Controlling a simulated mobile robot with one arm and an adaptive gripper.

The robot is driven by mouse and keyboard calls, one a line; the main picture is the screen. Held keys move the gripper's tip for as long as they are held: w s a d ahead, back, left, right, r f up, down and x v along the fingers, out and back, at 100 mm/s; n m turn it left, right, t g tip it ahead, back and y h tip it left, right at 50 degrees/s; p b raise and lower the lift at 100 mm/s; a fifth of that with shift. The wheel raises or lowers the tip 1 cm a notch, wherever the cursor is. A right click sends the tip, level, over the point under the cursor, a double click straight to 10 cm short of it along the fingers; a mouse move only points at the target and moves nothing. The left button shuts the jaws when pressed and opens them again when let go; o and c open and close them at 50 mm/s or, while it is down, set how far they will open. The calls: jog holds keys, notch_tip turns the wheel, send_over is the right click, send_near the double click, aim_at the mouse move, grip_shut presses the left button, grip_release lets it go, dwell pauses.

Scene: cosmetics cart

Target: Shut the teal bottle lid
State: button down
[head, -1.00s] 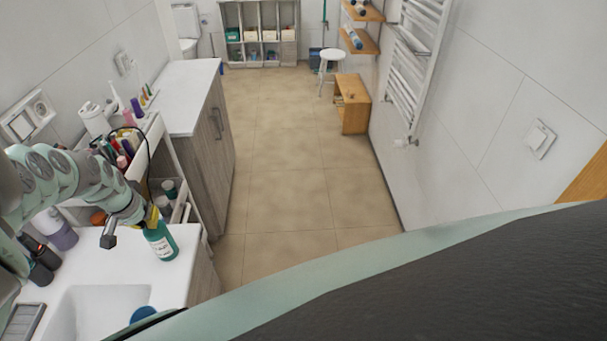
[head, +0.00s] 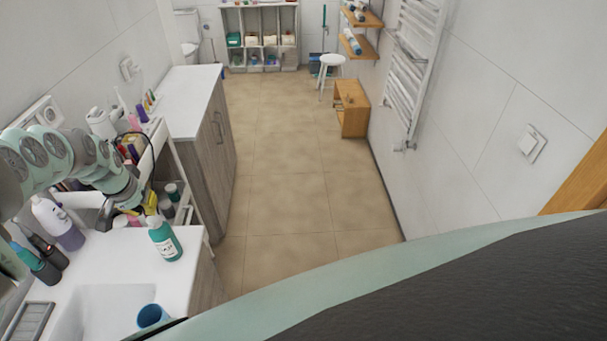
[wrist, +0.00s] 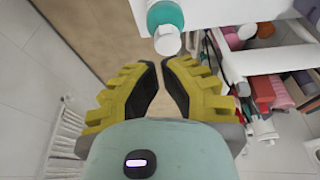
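The teal bottle (head: 165,243) stands upright near the right edge of the white counter, with a pale label and a white lid (head: 153,221) on top. In the wrist view the bottle (wrist: 164,14) is at the top centre, and its white lid (wrist: 167,43) points toward my fingers. I cannot tell how far the lid is open. My gripper (wrist: 160,66) has yellow fingers with black pads; a narrow gap shows between the tips and nothing is held. It is apart from the lid. In the head view my gripper (head: 142,205) is just behind and left of the bottle.
A sink basin with a blue cup (head: 152,316) lies in front of the bottle. A white-purple bottle (head: 60,225) and dark bottles stand to the left. A cart (head: 152,150) crowded with cosmetics is behind. Open floor (head: 290,200) lies to the right.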

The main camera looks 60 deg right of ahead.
jog(key=shift+w+a+r, duration=0.1)
jog(key=shift+a+r, duration=0.05)
jog(key=shift+r, duration=0.2)
jog(key=s+a+p+v, duration=0.1)
jog(key=p+v, duration=0.4)
jog(key=v, duration=0.3)
jog(key=shift+p, duration=0.4)
